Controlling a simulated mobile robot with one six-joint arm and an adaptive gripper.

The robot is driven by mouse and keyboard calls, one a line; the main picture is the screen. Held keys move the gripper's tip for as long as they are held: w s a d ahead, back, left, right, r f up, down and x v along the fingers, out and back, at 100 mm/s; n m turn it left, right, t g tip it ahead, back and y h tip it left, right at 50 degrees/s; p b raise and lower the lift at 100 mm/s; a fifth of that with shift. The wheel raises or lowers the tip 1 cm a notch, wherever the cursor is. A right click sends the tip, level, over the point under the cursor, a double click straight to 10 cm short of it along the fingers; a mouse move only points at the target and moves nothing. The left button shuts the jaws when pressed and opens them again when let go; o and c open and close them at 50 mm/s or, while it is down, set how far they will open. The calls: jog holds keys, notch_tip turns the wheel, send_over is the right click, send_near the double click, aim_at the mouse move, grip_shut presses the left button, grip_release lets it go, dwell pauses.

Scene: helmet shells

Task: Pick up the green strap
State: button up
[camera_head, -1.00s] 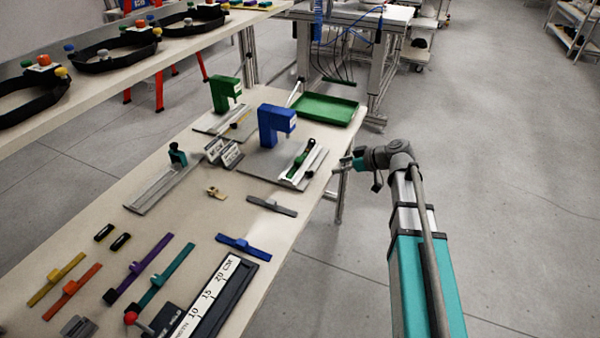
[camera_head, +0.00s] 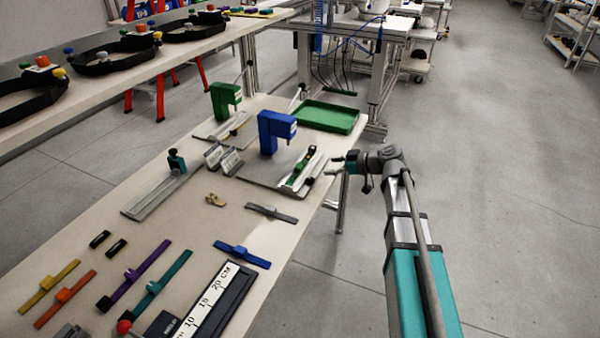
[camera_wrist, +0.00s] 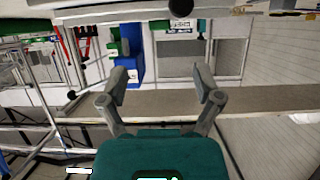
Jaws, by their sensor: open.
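The green strap (camera_head: 300,168) lies on a light metal fixture at the foot of the blue press (camera_head: 272,130), near the right edge of the bench. A dark piece sits at its upper end. My gripper (camera_head: 338,164) is just right of the fixture, past the bench edge and apart from the strap. In the wrist view my gripper (camera_wrist: 161,90) is open, with nothing between its fingers. The blue press also shows there (camera_wrist: 128,65), behind the left finger. I cannot make out the green strap in that view.
A green tray (camera_head: 325,117) stands at the back of the bench. A grey strap (camera_head: 270,212), a blue strap (camera_head: 242,254) and a teal strap (camera_head: 163,285) lie nearer. A green press (camera_head: 224,100) stands behind the blue one. Open floor is on the right.

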aim_at(302, 168)
jog(key=shift+b+x, duration=0.85)
jog(key=shift+x, duration=1.9)
jog(key=shift+b+x, duration=1.05)
jog(key=shift+x, duration=1.7)
jog(key=shift+d, duration=0.1)
grip_shut()
